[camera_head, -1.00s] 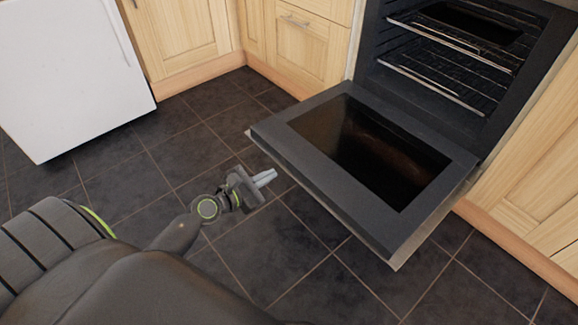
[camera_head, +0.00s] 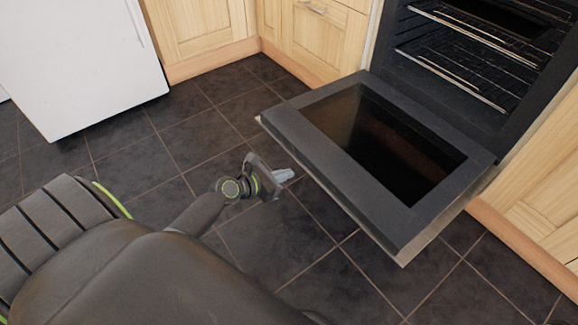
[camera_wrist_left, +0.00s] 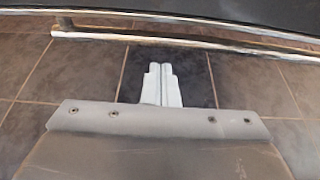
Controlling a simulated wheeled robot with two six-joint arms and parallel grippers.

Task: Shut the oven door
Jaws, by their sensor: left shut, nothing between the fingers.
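The oven (camera_head: 465,75) stands at the upper right with its dark interior and wire racks showing. Its door (camera_head: 285,125) hangs open, folded down to about level, with a dark glass panel in a grey frame. My left gripper (camera_head: 285,175) is shut and empty, just beside the left outer edge of the door and apparently lower than it. In the left wrist view the fingers (camera_wrist_left: 160,85) are together, pointing towards the door's metal handle bar (camera_wrist_left: 190,38), with floor visible between. Whether the fingertips touch the door is not clear. My right gripper is not in view.
A white appliance (camera_head: 85,65) stands at the upper left. Wooden cabinets (camera_head: 325,40) fill the corner behind, and another cabinet (camera_head: 540,190) is right of the oven. The dark tiled floor (camera_head: 270,240) in front of the door is clear.

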